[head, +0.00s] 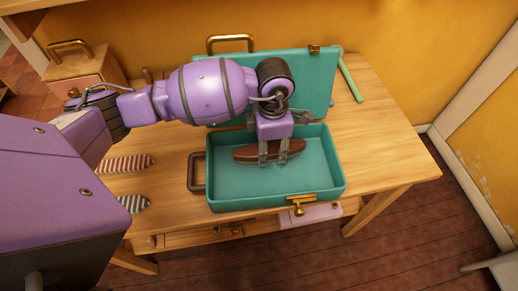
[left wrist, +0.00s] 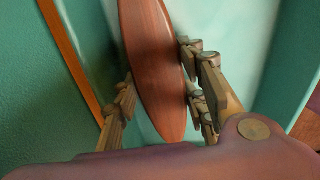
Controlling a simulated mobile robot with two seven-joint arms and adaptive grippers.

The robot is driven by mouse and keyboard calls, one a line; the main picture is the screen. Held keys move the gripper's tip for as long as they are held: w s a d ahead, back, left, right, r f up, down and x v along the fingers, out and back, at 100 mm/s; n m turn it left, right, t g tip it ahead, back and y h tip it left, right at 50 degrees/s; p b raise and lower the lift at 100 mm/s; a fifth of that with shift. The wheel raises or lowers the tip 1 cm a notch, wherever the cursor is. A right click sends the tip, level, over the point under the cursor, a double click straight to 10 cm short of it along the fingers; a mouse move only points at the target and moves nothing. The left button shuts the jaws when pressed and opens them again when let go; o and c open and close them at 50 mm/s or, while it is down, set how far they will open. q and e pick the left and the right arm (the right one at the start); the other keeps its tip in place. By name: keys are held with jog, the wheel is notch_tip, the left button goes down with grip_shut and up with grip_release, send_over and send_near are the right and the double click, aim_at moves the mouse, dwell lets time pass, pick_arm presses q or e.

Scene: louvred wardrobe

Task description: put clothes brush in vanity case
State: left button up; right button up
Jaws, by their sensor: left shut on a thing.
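The vanity case (head: 272,182) is a teal box standing open on the wooden table, its lid (head: 310,85) tipped back behind it. The clothes brush (head: 245,155) is a long reddish-brown wooden oval. My left gripper (head: 273,153) reaches down into the case from above and is shut on the brush's middle. In the left wrist view the brush (left wrist: 152,60) lies between the fingers (left wrist: 160,105), with teal surfaces around it. The brush is inside the case's outline; I cannot tell whether it touches the floor of the case. My right gripper is not in view.
The wooden table (head: 385,150) is clear to the right of the case, apart from a green stick-like item (head: 351,78) at the back. Striped cloth pieces (head: 125,163) lie at the left. A small wooden box (head: 78,68) stands at the back left. A yellow wall is behind.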

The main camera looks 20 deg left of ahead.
aim_at(270, 148)
pick_arm(q)
jog(key=shift+f, duration=0.1)
jog(key=o, duration=1)
jog(key=shift+c, duration=0.2)
notch_tip(270, 148, up, 12)
jog(key=shift+r, duration=0.2)
